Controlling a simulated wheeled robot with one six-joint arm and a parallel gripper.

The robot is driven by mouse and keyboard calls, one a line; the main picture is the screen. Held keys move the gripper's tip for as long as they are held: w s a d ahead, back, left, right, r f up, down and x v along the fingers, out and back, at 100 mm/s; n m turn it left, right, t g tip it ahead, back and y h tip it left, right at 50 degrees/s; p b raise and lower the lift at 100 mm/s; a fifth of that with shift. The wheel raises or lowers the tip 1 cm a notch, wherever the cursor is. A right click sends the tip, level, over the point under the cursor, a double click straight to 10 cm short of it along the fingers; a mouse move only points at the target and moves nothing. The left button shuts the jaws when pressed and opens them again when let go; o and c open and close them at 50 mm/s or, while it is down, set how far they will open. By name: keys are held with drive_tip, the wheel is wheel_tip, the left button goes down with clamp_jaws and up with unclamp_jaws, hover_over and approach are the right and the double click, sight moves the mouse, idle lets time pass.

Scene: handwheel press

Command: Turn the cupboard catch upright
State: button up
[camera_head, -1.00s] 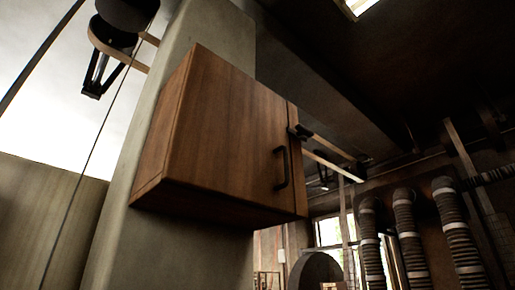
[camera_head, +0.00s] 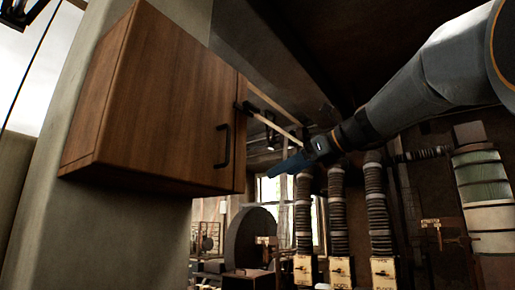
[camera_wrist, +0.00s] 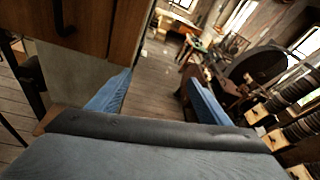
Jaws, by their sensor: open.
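The cupboard (camera_head: 165,100) is a brown wooden box on a pillar. Its door has a black bar handle (camera_head: 222,147). The black catch (camera_head: 246,108) sits at the door's right edge, above the handle, and looks tilted closer to level than upright. My gripper (camera_head: 283,165) is to the right of and below the catch, apart from it. In the wrist view its two blue fingers (camera_wrist: 158,98) are spread with nothing between them. The cupboard's wood (camera_wrist: 85,25) fills the upper left there, with dark fittings on it that I cannot tell apart clearly.
The grey pillar (camera_head: 130,225) stands behind and below the cupboard. Several ribbed columns (camera_head: 376,205) and a large dark wheel (camera_head: 250,237) stand farther back on the right. The space between my gripper and the cupboard door looks free.

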sight(255, 106)
drive_tip(key=s+a+r+m+y+p, duration=0.15)
drive_tip(key=s+r, duration=0.25)
drive_tip(key=r, duration=0.5)
drive_tip(key=s+a+r+y, duration=0.1)
drive_tip(key=s+r+y, duration=0.15)
drive_tip(key=r, duration=0.65)
drive_tip(key=p+x, duration=0.2)
drive_tip(key=x, duration=0.5)
drive_tip(key=shift+s+a, duration=0.1)
drive_tip(key=shift+s, duration=0.1)
drive_tip(key=shift+f, duration=0.1)
drive_tip(key=c, duration=1)
drive_tip(key=shift+c, duration=0.2)
